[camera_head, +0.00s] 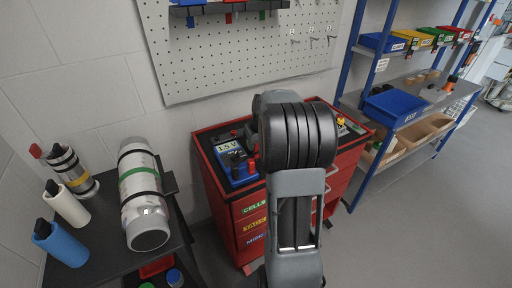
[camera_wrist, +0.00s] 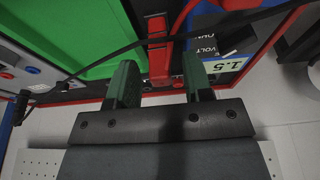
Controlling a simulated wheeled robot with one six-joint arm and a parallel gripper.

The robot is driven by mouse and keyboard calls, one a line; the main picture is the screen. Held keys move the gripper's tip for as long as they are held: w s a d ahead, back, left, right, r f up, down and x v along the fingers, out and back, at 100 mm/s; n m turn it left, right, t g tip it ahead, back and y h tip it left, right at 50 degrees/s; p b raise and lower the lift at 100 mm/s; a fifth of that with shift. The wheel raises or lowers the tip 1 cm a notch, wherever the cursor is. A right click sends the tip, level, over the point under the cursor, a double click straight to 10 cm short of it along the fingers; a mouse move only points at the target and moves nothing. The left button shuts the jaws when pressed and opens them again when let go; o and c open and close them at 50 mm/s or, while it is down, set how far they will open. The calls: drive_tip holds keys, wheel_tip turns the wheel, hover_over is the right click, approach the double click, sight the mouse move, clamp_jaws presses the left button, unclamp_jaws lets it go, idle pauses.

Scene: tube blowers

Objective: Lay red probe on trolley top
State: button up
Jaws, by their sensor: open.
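In the wrist view the red probe (camera_wrist: 157,52) lies between the two fingers of my gripper (camera_wrist: 158,66), with a gap on either side. The fingers are open; I cannot tell how high the probe is above the surface below it. The red trolley (camera_head: 249,216) stands in the middle of the head view, and its dark top (camera_head: 207,138) is partly hidden by my arm. The blue meter (camera_head: 232,167) marked 1.5 V stands on it, also showing in the wrist view (camera_wrist: 236,42). My gripper is hidden behind my arm in the head view.
A green tray (camera_wrist: 70,28) and a black cable lie beside the fingers. A dark bench (camera_head: 95,262) with several cylinders stands at left. A pegboard (camera_head: 235,60) hangs behind the trolley. Blue-framed shelving (camera_head: 357,45) with bins is at right. Floor (camera_head: 430,220) at front right is clear.

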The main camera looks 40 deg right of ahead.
drive_tip(key=v, duration=0.9)
drive_tip(key=s+a+f, duration=0.2)
drive_tip(key=s+a, duration=0.5)
drive_tip(key=a, duration=0.4)
drive_tip(key=s+a+f+n, duration=0.1)
drive_tip(key=s+a+f, duration=0.1)
drive_tip(key=s+a, duration=0.5)
drive_tip(key=a, duration=0.5)
drive_tip(key=shift+s+f+n+y, duration=0.3)
drive_tip(key=shift+s+f, duration=0.05)
drive_tip(key=shift+s, duration=0.05)
drive_tip(key=shift+a, duration=0.15)
